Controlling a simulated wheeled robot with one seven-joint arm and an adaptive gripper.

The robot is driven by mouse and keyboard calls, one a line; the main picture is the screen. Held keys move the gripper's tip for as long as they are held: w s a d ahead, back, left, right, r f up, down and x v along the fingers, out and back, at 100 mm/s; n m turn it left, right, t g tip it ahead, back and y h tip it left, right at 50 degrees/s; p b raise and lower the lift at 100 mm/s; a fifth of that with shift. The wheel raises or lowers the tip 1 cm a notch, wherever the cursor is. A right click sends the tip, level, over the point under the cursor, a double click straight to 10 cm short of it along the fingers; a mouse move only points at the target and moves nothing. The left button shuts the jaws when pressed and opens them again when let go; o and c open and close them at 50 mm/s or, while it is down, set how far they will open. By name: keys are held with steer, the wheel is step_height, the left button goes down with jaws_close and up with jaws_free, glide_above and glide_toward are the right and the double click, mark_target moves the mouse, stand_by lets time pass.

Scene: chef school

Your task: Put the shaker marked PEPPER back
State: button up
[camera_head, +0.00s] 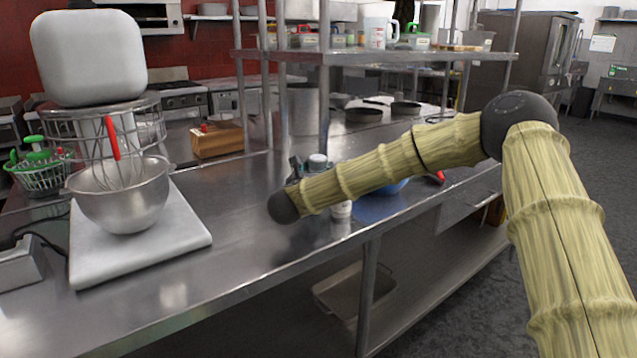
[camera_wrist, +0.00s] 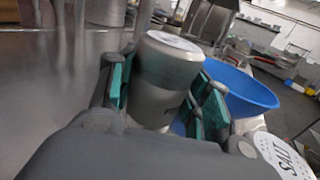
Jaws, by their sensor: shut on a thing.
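My gripper (camera_wrist: 164,95) is shut on a grey metal shaker (camera_wrist: 168,62), its teal pads on either side of the body. The shaker's pale round top faces up, slightly tilted in the wrist view; no lettering on it is readable. In the head view my arm partly hides the gripper, and a pale round top (camera_head: 318,160) shows just above the arm's end. A second shaker, marked SALT (camera_wrist: 283,154), is at the lower right of the wrist view, beside the gripper.
A blue bowl (camera_wrist: 240,88) stands just right of the held shaker. A mixer with a steel bowl (camera_head: 125,205) stands at left. A shelf on posts (camera_head: 375,57) rises behind. The counter between mixer and gripper is clear.

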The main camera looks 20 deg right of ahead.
steer(key=shift+f, duration=1.75)
steer(key=shift+f, duration=0.15)
steer(key=o, duration=1.1)
steer(key=shift+r, duration=0.25)
steer(key=b+v, duration=0.1)
steer(key=v, duration=1.1)
